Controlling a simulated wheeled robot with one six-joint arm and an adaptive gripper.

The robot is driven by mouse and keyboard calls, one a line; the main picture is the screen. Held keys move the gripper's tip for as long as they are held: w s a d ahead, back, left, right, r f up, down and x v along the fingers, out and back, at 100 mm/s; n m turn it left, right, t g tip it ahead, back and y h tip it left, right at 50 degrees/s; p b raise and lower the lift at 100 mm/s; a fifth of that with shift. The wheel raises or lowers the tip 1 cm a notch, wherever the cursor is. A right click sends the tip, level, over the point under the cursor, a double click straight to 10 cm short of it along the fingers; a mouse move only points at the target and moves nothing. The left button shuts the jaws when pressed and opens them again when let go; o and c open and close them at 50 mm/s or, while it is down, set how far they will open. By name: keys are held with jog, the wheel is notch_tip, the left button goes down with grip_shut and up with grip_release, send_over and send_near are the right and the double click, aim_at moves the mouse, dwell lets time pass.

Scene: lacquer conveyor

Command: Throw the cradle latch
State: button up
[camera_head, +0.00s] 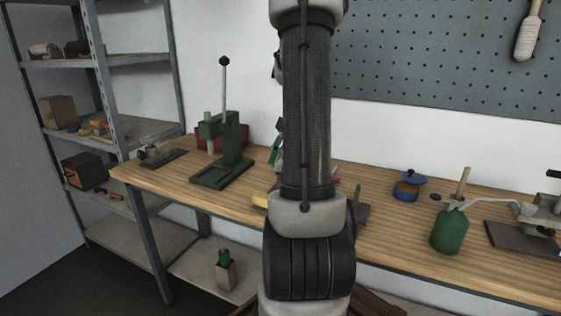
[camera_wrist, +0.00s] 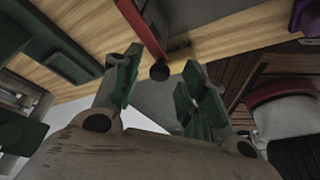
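In the wrist view my gripper (camera_wrist: 160,92) is open, its two green-padded fingers well apart. A round black knob (camera_wrist: 160,71) shows between and just beyond the fingertips, by the end of a red bar (camera_wrist: 138,22). The knob may be the cradle latch's handle, but I cannot tell for sure. A grey plate (camera_wrist: 165,100) lies behind the fingers. No finger visibly touches the knob. In the head view my arm covers the middle of the bench, so the latch cannot be made out there and the gripper is mostly hidden.
The wooden bench (camera_head: 400,220) holds a green lever press (camera_head: 222,160) at left. A blue-lidded pot (camera_head: 408,187), a green bottle (camera_head: 449,232) and a grey-based device (camera_head: 520,238) stand at right. A metal shelf (camera_head: 120,110) stands beyond the left end.

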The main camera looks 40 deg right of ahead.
jog(key=v, duration=1.2)
dwell(0.4)
jog(key=s+a+m+t+h, duration=0.1)
jog(key=s+a+m, duration=0.2)
jog(key=a, duration=0.4)
jog(key=s+a+m+h, duration=0.1)
jog(key=s+a+m, duration=0.2)
jog(key=a+m, duration=0.2)
jog(key=s+a+m+t+h, duration=0.1)
jog(key=a+m, duration=0.4)
jog(key=a, duration=0.6)
jog(key=shift+s+f+t+h, duration=0.3)
jog(key=shift+s+h, duration=0.2)
jog(key=shift+s, duration=0.7)
